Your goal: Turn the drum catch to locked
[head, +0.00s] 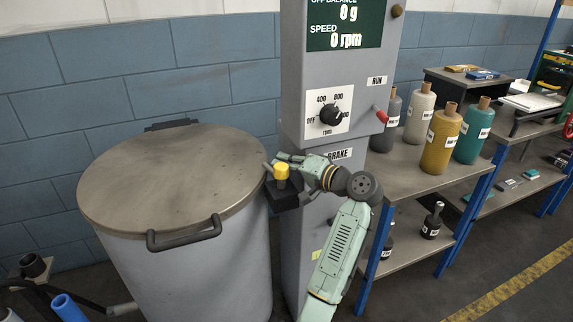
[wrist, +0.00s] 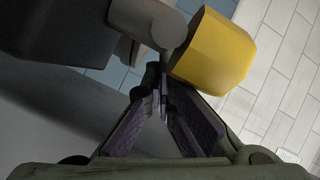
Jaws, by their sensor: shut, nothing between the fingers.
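The drum catch has a yellow knob (head: 281,173) on a dark block (head: 284,198), at the right side of the lidded grey drum (head: 190,265). A short grey lever (head: 267,168) sticks out to the left of the knob. My gripper (wrist: 160,88) is shut and empty, its fingertips close to the knob and lever. In the wrist view the yellow knob (wrist: 214,52) is up and right of the fingertips, and the grey lever (wrist: 150,22) is just above them. I cannot tell if they touch. My gripper partly hides the catch's far side in the head view.
The drum lid (head: 170,185) is down, with a dark handle (head: 184,236) in front. A shelf (head: 425,178) with bottles is at right.

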